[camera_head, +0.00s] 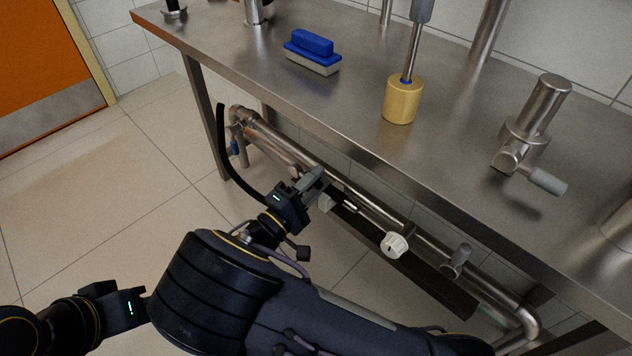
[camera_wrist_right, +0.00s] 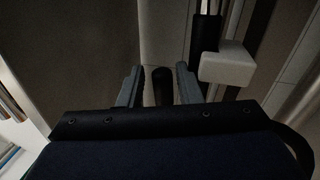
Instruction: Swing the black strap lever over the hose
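My right gripper (camera_head: 312,180) is below the steel table's front edge, beside the horizontal steel pipe. In the right wrist view its two grey fingers (camera_wrist_right: 160,86) are apart, with a dark rounded rod end (camera_wrist_right: 162,84) between them and a gap on each side. This may be the strap lever's end; I cannot tell for sure. A black curved band (camera_head: 228,160) runs from the pipe's left end down behind my right gripper; whether it is hose or strap is unclear.
The steel table (camera_head: 350,110) is overhead of the pipes (camera_head: 375,208) and carries a blue brush (camera_head: 312,50) and a yellow cylinder (camera_head: 402,101). A white block (camera_wrist_right: 228,63) is close right of my right fingers. A white knob (camera_head: 394,245) is further right. Floor at left is clear.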

